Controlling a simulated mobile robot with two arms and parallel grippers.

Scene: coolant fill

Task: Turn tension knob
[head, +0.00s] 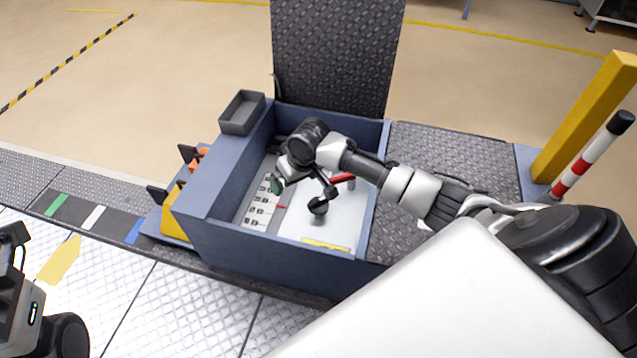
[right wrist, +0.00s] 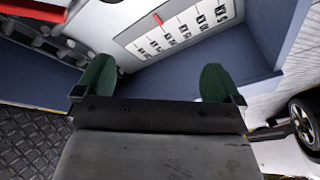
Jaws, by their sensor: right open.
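A blue-grey open box (head: 225,225) holds a white panel (head: 318,232). A round black knob (head: 318,206) sits over this panel, beside a red bar (head: 343,178); I cannot tell whether it is the tension knob. A scale strip with black marks (head: 257,212) and a small red pointer runs along the left; it also shows in the right wrist view (right wrist: 178,34). My left gripper (head: 14,240) is partly cut off at the left edge.
A dark tread-plate lid (head: 338,50) stands upright behind the box. A small grey tray (head: 242,112) sits on the back left corner. Orange and yellow parts (head: 172,210) are on the left side. A yellow post (head: 590,115) stands at right.

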